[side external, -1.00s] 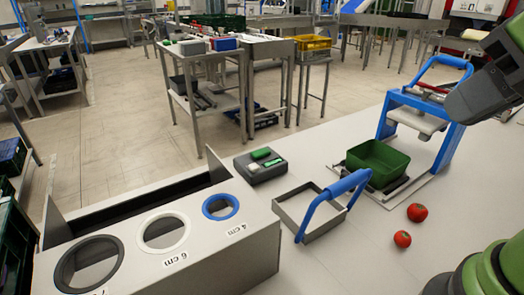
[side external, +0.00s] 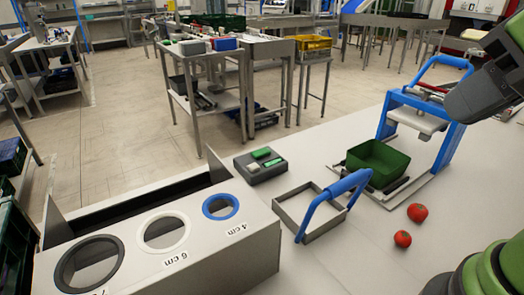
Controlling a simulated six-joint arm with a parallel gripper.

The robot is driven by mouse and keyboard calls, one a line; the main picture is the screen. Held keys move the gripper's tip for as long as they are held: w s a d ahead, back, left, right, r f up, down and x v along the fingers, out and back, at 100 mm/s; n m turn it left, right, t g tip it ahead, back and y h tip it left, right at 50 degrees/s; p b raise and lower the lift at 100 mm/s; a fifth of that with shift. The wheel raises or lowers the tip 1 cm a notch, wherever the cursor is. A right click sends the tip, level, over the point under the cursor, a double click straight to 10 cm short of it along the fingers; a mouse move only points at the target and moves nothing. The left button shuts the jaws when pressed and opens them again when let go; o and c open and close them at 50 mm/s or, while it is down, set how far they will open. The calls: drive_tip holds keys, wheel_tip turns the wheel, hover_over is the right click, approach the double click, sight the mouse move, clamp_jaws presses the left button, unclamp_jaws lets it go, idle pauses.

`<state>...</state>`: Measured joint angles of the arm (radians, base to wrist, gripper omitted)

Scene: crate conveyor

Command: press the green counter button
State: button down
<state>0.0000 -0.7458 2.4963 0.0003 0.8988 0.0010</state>
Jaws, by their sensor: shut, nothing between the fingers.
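A dark grey button box (side external: 268,174) stands on the table behind the open-topped metal frame. It carries two green parts, one at the back (side external: 261,153) and one at the right (side external: 274,162), and a pale part (side external: 253,168) at the left. I cannot tell which green part is the counter button. My gripper (side external: 454,112), a dark blunt shape at the upper right edge, is shut and empty. It is high above the table, well to the right of the box and apart from it. Its fingertips are not clearly seen.
A green crate (side external: 379,178) stands in front of a blue-framed press (side external: 444,141). The metal frame (side external: 305,235) has a blue handle. Two red tomatoes (side external: 417,212) lie to the right. A sorting box (side external: 262,256) with ringed holes fills the front left.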

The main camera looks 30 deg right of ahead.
drive_tip(key=w+r, duration=0.3)
drive_tip(key=w, duration=0.7)
drive_tip(key=m+t+h, duration=0.1)
drive_tip(key=m+t, duration=0.1)
drive_tip(key=m, duration=0.2)
hover_over(263, 151)
wheel_tip(263, 151, down, 19)
drive_tip(key=shift+f, duration=0.15)
drive_tip(key=shift+f, duration=4.3)
drive_tip(key=shift+f, duration=0.4)
